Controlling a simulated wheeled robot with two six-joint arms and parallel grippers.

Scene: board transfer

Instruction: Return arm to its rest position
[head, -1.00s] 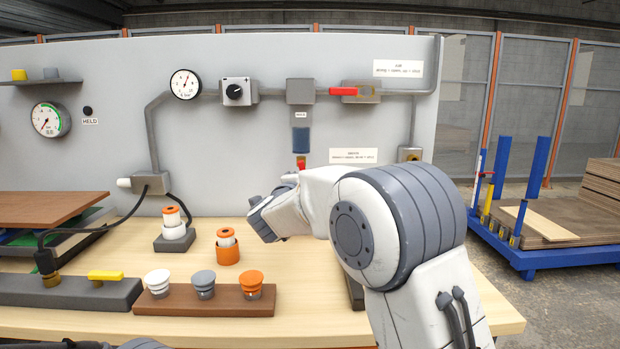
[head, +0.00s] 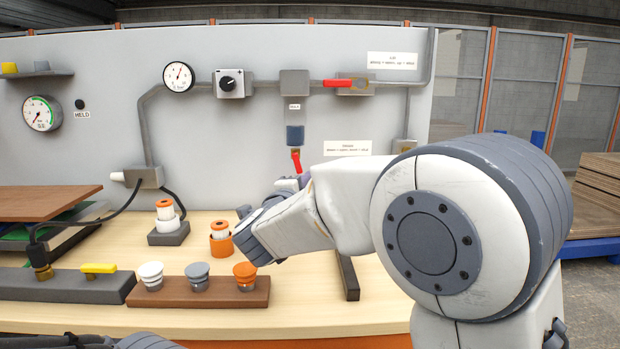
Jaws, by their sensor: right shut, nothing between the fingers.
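My right arm comes in from the right and covers much of the right side of the head view. Its gripper (head: 255,240) is at the middle of the view, over the workbench, near the orange suction cup and the orange holder. The fingers are mostly hidden behind the wrist, and no object shows in them. A dark part of my left arm shows at the bottom left edge, but its gripper is not visible.
The wooden block (head: 172,292) carries white, grey and orange cups. An orange holder (head: 220,245) and a grey stand (head: 168,236) stand behind it. A dark bar with a yellow lever (head: 98,268) lies left. Stacked boards (head: 45,203) lie far left. A grey panel (head: 240,130) rises behind.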

